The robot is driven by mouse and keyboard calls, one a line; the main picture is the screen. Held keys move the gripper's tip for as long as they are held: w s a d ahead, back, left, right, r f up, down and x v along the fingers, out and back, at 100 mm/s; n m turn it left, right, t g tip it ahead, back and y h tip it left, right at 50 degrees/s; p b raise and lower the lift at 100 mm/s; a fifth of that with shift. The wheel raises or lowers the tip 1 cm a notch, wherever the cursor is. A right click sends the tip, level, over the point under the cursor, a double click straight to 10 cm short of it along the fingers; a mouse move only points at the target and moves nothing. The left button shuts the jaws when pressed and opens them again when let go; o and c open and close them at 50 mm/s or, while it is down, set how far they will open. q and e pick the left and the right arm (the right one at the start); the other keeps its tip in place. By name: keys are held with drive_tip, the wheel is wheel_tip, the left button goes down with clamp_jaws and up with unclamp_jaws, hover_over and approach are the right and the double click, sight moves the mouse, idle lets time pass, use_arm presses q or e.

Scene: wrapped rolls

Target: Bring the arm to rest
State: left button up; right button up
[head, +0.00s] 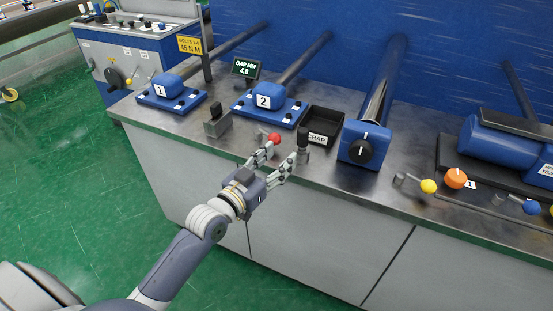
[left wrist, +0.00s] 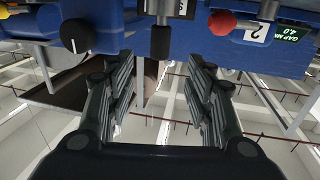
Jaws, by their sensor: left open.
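My left arm (head: 180,262) reaches up from the bottom left in the head view. Its gripper (head: 284,155) is at the front edge of the metal bench, with its two fingers spread and nothing between them. A red ball knob (head: 274,139) shows at the tip of one finger, and a black-topped lever (head: 303,141) stands by the other; I cannot tell whether they touch. In the left wrist view the gripper (left wrist: 150,75) is open. The black-topped lever (left wrist: 160,40) and the red knob (left wrist: 221,22) appear beyond the fingertips. My right gripper is not in view.
Blue block 2 (head: 270,113) and a black scrap tray (head: 322,122) stand behind the gripper. A grey block with a black top (head: 216,122) is left. A blue unit with a black dial (head: 364,148) and a yellow knob (head: 428,186) are right. Green floor (head: 60,180) is clear at left.

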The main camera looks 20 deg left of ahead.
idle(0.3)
use_arm(q)
drive_tip(key=s+a+f+n+g+y, duration=0.1)
drive_tip(key=s+f+g, duration=0.15)
drive_tip(key=f, duration=0.95)
drive_tip(key=s+a+f+g+y, duration=0.1)
drive_tip(key=a+f+g, duration=0.15)
drive_tip(key=f, duration=1.05)
drive_tip(key=s+f+g+y, duration=0.1)
drive_tip(key=s+f+g, duration=0.1)
drive_tip(key=s+f, duration=0.45)
drive_tip(key=s+f+g, duration=0.2)
drive_tip(key=s+f, duration=0.2)
drive_tip(key=f, duration=0.5)
drive_tip(key=s+d+f+g, duration=0.1)
drive_tip(key=s+f+g, duration=0.1)
drive_tip(key=s+f, duration=0.4)
drive_tip(key=s+f+g, duration=0.3)
drive_tip(key=s+f, duration=0.4)
drive_tip(key=s, duration=1)
drive_tip(key=s+d+f+g+y, duration=0.1)
drive_tip(key=s+f+g, duration=0.1)
drive_tip(key=s+f, duration=0.4)
drive_tip(key=s, duration=0.5)
drive_tip(key=shift+s+d+f+m+g, duration=0.15)
drive_tip(key=shift+d+f+m+g, duration=0.15)
drive_tip(key=shift+d+m, duration=0.1)
